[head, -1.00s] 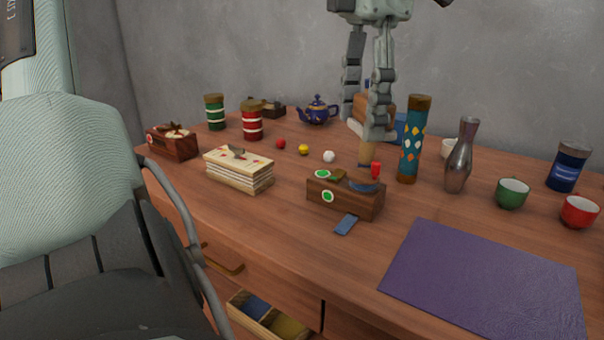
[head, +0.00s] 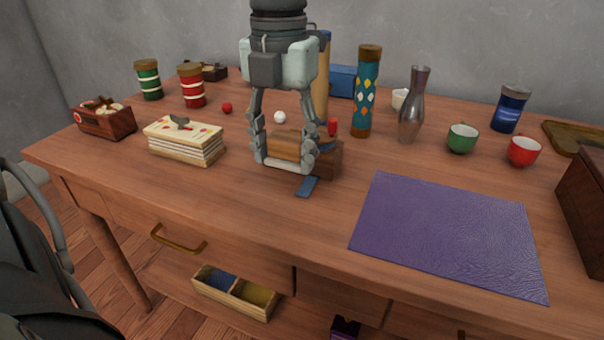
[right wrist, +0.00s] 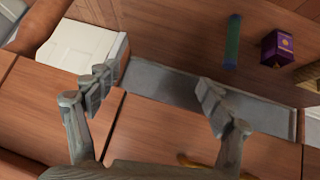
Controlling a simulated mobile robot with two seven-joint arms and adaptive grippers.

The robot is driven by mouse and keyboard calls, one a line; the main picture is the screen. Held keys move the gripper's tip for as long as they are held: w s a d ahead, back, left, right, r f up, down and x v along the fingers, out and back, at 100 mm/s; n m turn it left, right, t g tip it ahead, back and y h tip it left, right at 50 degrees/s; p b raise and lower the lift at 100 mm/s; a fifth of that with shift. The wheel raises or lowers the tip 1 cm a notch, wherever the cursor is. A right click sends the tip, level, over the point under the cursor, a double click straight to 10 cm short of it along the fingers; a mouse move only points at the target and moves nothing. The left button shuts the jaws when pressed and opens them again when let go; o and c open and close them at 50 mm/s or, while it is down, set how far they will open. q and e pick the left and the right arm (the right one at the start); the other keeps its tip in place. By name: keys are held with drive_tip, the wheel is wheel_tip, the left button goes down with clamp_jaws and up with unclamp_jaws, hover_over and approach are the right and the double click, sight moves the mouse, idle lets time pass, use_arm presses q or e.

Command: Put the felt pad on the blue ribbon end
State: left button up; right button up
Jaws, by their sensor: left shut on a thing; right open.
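A brown wooden box (head: 328,160) stands on the table with a blue ribbon end (head: 307,187) lying flat on the tabletop in front of it. My left gripper (head: 284,160) comes down from above and is shut on a light brown block with a pale underside (head: 285,147), which looks like the felt pad. The block hides the left part of the box. It is behind and left of the ribbon end; I cannot tell whether it touches the box or table. My right gripper (right wrist: 155,97) is open and empty in the right wrist view.
A layered cream block (head: 185,148) stands left of the gripper. A patterned cylinder (head: 367,95) and a metal vase (head: 413,108) stand behind right. A purple mat (head: 445,235) lies at right. Bare table surrounds the ribbon end. Below, a two-compartment tray (head: 236,292) shows.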

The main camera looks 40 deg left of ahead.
sight(303, 192)
use_arm(q)
drive_tip(key=w+f, duration=0.1)
drive_tip(key=w+d+f, duration=0.1)
drive_tip(key=w, duration=0.1)
drive_tip(key=shift+d, duration=0.1)
wheel_tip(303, 192, down, 4)
use_arm(e)
drive_tip(key=shift+w+a+r, duration=0.1)
drive_tip(key=shift+a+r, duration=0.05)
drive_tip(key=shift+a, duration=0.05)
use_arm(q)
drive_tip(key=shift+f+b, duration=0.15)
drive_tip(key=shift+b, duration=0.15)
drive_tip(key=o, duration=1.3)
drive_tip(key=shift+c, duration=0.2)
use_arm(e)
drive_tip(key=shift+w+a+r+t+y, duration=0.3)
drive_tip(key=shift+w+a+r+t, duration=0.4)
drive_tip(key=shift+w+a+r, duration=0.15)
